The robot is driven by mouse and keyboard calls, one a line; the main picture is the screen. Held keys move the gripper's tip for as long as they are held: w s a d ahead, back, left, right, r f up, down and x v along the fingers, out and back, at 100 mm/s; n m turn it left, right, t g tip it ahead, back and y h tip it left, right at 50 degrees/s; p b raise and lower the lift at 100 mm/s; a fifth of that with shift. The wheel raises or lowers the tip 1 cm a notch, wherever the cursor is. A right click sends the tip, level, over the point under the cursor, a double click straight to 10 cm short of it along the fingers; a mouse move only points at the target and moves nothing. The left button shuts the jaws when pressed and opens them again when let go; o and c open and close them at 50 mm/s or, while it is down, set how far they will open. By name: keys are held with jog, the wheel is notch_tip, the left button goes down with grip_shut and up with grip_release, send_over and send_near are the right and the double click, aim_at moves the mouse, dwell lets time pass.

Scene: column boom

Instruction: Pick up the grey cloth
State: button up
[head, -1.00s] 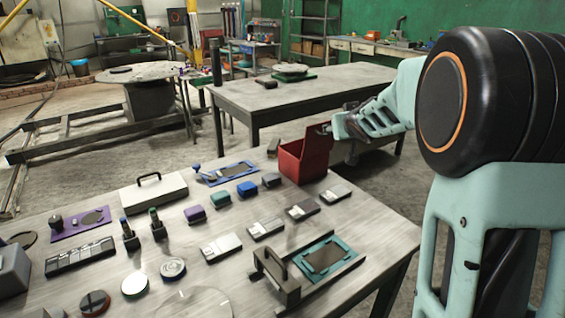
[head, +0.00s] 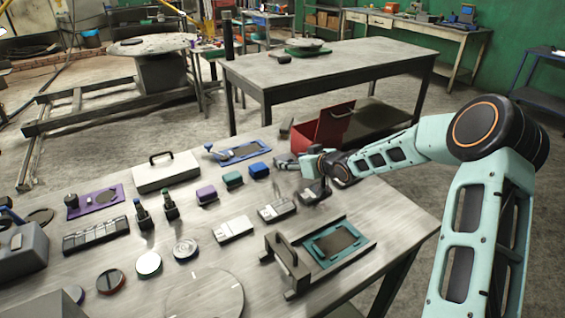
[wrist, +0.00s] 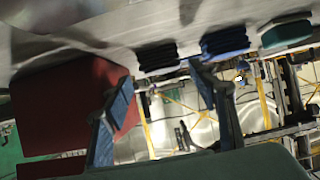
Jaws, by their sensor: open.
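The grey cloth (wrist: 158,57) is a small dark folded pad on the table. In the wrist view it lies between the red box and the blue cloth (wrist: 225,42). In the head view the grey cloth (head: 283,163) is hard to make out, just right of the blue cloth (head: 259,170) and partly hidden by my gripper (head: 305,168). In the wrist view my gripper (wrist: 165,92) has its two fingers spread with nothing between them. The cloth shows beyond the fingers, apart from them.
The red open box (head: 315,132) stands close behind my gripper, and also shows in the wrist view (wrist: 65,100). Green (head: 232,179) and purple (head: 206,194) cloths lie further left. Rectangular blocks (head: 276,209) and a teal-framed plate (head: 335,241) lie in front.

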aim_at(283, 157)
jog(key=shift+r+x, duration=0.2)
jog(key=shift+x, duration=1.4)
jog(key=shift+r+x, duration=0.2)
jog(key=shift+x, duration=1.45)
jog(key=shift+w+a, duration=0.15)
jog(key=shift+c, duration=0.2)
jog(key=c, duration=0.9)
jog(key=shift+r, duration=0.15)
